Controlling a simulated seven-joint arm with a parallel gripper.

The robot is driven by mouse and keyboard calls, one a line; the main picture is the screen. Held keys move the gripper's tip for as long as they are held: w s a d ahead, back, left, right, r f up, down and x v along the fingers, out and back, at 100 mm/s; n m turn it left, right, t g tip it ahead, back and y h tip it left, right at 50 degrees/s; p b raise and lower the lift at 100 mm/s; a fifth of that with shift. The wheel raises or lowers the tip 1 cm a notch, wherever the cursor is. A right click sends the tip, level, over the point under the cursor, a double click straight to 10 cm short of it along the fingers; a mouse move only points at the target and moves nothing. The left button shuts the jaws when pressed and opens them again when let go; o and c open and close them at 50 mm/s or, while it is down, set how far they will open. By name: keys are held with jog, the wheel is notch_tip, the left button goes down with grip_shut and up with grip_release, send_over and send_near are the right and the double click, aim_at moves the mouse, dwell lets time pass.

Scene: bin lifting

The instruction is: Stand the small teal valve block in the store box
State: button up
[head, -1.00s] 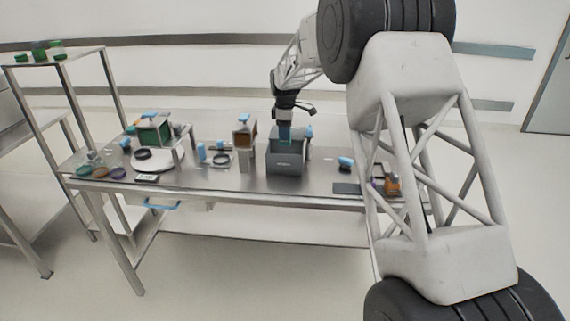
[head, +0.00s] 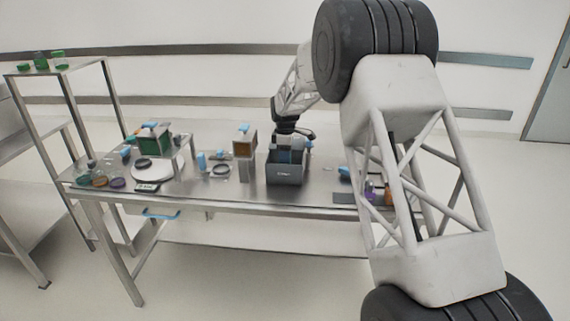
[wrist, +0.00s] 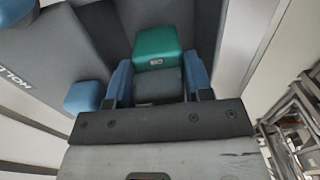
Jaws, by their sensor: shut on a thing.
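The store box (head: 285,174) is a dark grey open-topped box on the steel table. Its grey wall with pale lettering also shows in the wrist view (wrist: 62,62). My gripper (head: 289,150) points down into the box's opening. In the wrist view my gripper (wrist: 158,78) has its blue fingers closed on the teal valve block (wrist: 157,42), which lies between them with a small label facing the camera. The grey walls are around the block. In the head view the block is hidden by the box and gripper. I cannot tell whether it touches the box floor.
Left of the box stands a block-shaped holder with a brown front (head: 244,148). A round white plate (head: 158,172) and several small jars lie further left. A dark flat pad (head: 345,198) and small bottles are on the right, partly behind my arm.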

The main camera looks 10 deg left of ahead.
jog(key=shift+f, duration=2.05)
jog(key=shift+f, duration=0.2)
jog(key=o, duration=0.7)
jog(key=shift+f, duration=0.15)
jog(key=shift+o, duration=0.2)
notch_tip(320, 180, up, 13)
jog(key=shift+w+f, duration=0.1)
jog(key=shift+f, duration=0.05)
